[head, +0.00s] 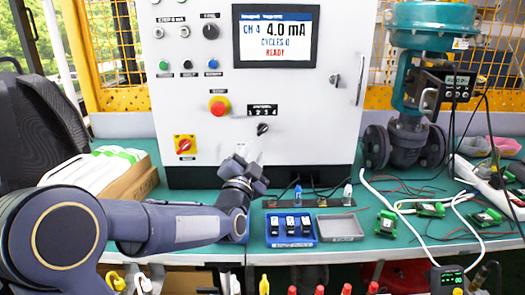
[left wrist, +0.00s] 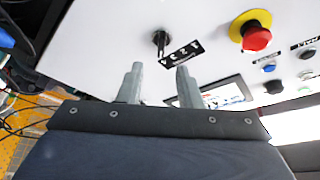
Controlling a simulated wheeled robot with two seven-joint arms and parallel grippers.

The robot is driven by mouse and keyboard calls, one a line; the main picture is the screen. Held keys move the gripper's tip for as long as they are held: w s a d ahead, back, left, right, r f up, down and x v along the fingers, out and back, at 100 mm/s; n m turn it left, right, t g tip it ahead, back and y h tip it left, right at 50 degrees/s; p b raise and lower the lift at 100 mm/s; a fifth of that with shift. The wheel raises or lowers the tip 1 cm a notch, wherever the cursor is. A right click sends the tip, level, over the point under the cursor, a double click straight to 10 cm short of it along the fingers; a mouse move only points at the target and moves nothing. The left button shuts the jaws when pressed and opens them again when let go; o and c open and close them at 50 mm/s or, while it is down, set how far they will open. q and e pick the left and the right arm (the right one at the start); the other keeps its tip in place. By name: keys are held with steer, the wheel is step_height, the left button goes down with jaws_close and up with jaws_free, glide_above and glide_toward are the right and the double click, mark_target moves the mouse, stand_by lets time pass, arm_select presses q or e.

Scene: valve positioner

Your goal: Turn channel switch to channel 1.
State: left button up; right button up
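The channel switch (head: 262,129) is a small black knob low on the front of the white control box, under a black numbered label (head: 262,110). The display (head: 276,36) reads CH 4, 4.0 mA, CYCLES 0, READY. My left gripper (head: 246,155) is just below and left of the switch, close to the panel. In the left wrist view the switch (left wrist: 160,40) and its label (left wrist: 182,53) lie beyond the fingertips. The fingers of my left gripper (left wrist: 159,70) are apart with nothing held between them, and they do not touch the knob. My right gripper is not in view.
A red emergency button (head: 219,106) and a red-yellow rotary switch (head: 185,145) are left of the channel switch. A teal valve (head: 410,130) stands right of the box. A blue tray (head: 291,242), grey tray (head: 340,228) and green boards (head: 431,209) lie on the table.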

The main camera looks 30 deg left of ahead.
mark_target(262, 132)
arm_select(q)
steer(key=x, duration=0.7)
steer(key=shift+w+a+r+p, duration=0.15)
steer(key=shift+w+r+p, duration=0.1)
steer(key=shift+p, duration=0.1)
jaws_close()
